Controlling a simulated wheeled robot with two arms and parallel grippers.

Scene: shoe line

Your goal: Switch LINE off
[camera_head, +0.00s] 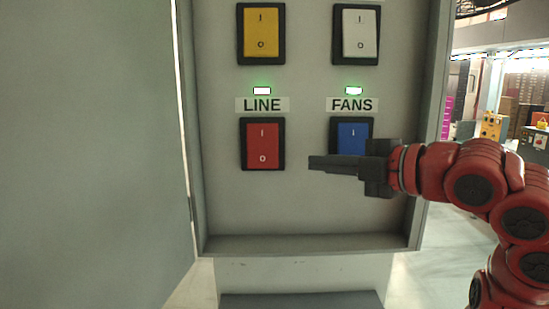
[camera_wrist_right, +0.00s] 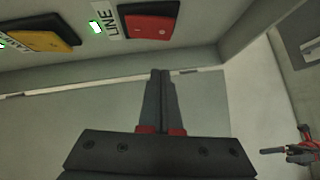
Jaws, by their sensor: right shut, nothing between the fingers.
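The LINE switch is a red rocker (camera_head: 262,145) in a black frame, marked I at the top and O at the bottom, under the LINE label (camera_head: 262,105). The green lamp (camera_head: 262,91) above the label is lit. Which half of the rocker is pressed in is hard to tell. The red rocker also shows at the top of the right wrist view (camera_wrist_right: 150,22). My right gripper (camera_head: 312,162) is shut and empty, its tip to the right of the red rocker, near its lower half and apart from it. A small dark gripper on a red arm, apparently my left (camera_wrist_right: 272,150), shows at the right wrist view's edge.
The blue FANS switch (camera_head: 351,134) is partly behind my right gripper, with a lit green lamp (camera_head: 353,91). A yellow switch (camera_head: 261,31) and a white switch (camera_head: 360,32) sit above. The raised cabinet rim (camera_head: 310,243) surrounds the panel.

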